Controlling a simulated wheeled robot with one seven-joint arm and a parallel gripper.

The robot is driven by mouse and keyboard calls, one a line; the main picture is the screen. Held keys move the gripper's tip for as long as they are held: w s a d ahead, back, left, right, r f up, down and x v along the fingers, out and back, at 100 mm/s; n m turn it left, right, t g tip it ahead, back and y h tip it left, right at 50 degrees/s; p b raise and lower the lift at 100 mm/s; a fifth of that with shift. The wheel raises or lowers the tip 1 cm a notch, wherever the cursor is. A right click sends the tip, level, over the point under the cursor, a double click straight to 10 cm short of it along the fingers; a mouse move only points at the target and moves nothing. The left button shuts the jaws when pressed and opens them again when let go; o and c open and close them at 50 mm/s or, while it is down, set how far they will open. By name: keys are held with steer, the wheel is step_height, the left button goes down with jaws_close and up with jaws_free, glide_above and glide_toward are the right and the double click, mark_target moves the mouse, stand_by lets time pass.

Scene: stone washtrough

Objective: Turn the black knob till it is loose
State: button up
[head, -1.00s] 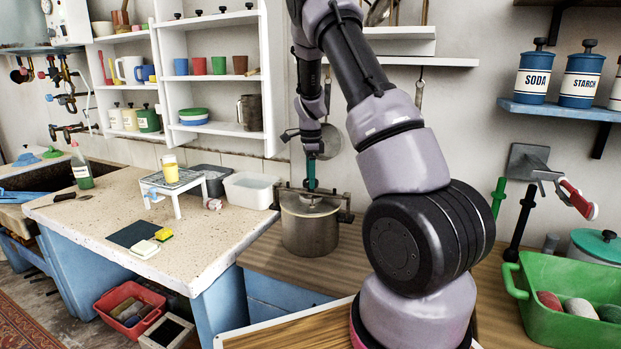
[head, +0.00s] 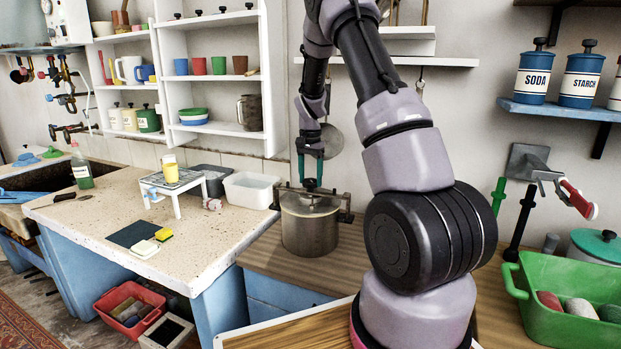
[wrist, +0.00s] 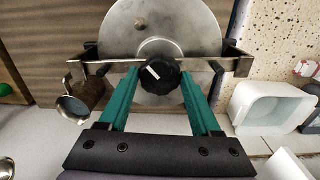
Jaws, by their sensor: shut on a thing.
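The black knob (wrist: 158,74) with a white line on its top sits over the middle of a round metal lid (wrist: 196,37). A metal bar (wrist: 100,67) crosses the lid at the knob. The steel pot (head: 310,232) under it stands on the wooden counter in the head view. My gripper (wrist: 158,78) points down from above, with its green fingers on both sides of the knob, shut on it. In the head view my gripper (head: 310,183) is upright over the pot, and the knob shows only as a small dark spot between the fingertips.
A white tub (head: 252,189) and a small white stand (head: 174,188) with a yellow jar are on the stone counter left of the pot. A green basin (head: 572,305) is at the right. A metal mug (wrist: 82,100) shows near the bar in the wrist view.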

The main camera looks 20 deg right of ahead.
steer(key=n, duration=1.4)
steer(key=shift+n, duration=0.3)
steer(key=n, duration=0.3)
steer(key=shift+n, duration=0.3)
steer(key=n, duration=0.3)
steer(key=shift+n, duration=0.4)
steer(key=n, duration=0.6)
steer(key=shift+n, duration=0.3)
steer(key=o, duration=1.4)
